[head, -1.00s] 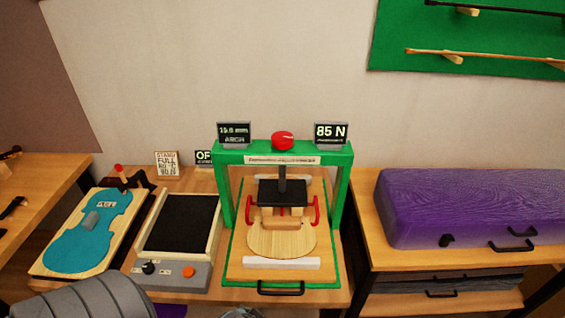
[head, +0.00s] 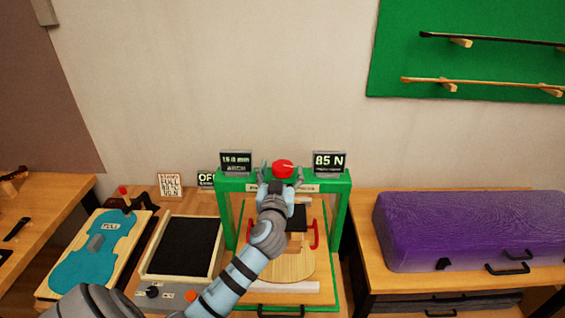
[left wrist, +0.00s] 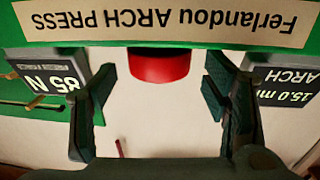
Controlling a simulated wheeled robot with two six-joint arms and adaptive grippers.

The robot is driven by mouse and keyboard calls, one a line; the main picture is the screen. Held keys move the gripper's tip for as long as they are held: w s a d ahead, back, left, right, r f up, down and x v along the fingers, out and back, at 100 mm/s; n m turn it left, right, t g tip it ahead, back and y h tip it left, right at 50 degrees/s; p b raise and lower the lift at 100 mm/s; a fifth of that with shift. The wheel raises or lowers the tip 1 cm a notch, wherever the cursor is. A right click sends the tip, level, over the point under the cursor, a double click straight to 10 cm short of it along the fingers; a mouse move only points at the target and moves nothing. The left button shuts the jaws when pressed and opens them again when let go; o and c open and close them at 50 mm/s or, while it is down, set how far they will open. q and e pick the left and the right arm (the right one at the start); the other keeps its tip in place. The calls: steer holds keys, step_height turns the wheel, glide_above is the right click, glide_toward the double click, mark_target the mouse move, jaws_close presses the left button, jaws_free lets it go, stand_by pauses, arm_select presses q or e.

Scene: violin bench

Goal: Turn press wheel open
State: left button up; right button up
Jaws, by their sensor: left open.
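The red press wheel (head: 283,169) sits on top of the green press frame (head: 342,215), at the middle of its crossbar. My left gripper (head: 281,174) is open in front of the crossbar, its fingers to either side of the wheel in the head view. In the left wrist view the wheel (left wrist: 160,66) shows upside down between the two spread fingers of the left gripper (left wrist: 162,95). A gap shows on each side, so the fingers do not grip it. My left arm hides part of the press plate and the wooden piece under it. My right gripper is not in view.
Two small displays flank the wheel: one reading 85 N (head: 329,162) and an arch display (head: 236,162). A purple case (head: 470,230) lies on the right bench. A black-topped box (head: 180,248) and a blue violin-shaped piece (head: 95,250) are left.

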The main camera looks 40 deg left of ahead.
mark_target(282, 164)
arm_select(q)
steer(key=shift+x, duration=1.55)
steer(key=shift+d, duration=0.1)
steer(key=c, duration=1.2)
steer(key=shift+f+b, duration=0.1)
steer(key=shift+b, duration=0.4)
steer(key=n+g+y+b, duration=0.2)
steer(key=n+g+b, duration=0.1)
steer(key=b, duration=0.3)
steer(key=n+g+y+b, duration=0.3)
steer(key=g+b, duration=0.2)
steer(key=b, duration=0.1)
steer(key=n+g+y+b, duration=0.3)
steer(key=b, duration=0.3)
steer(key=shift+f+g+b, duration=0.2)
steer(key=shift+g+b, duration=0.2)
steer(key=shift+r+n+g+b, duration=0.2)
steer(key=shift+n+g+b, duration=0.7)
steer(key=shift+g, duration=0.2)
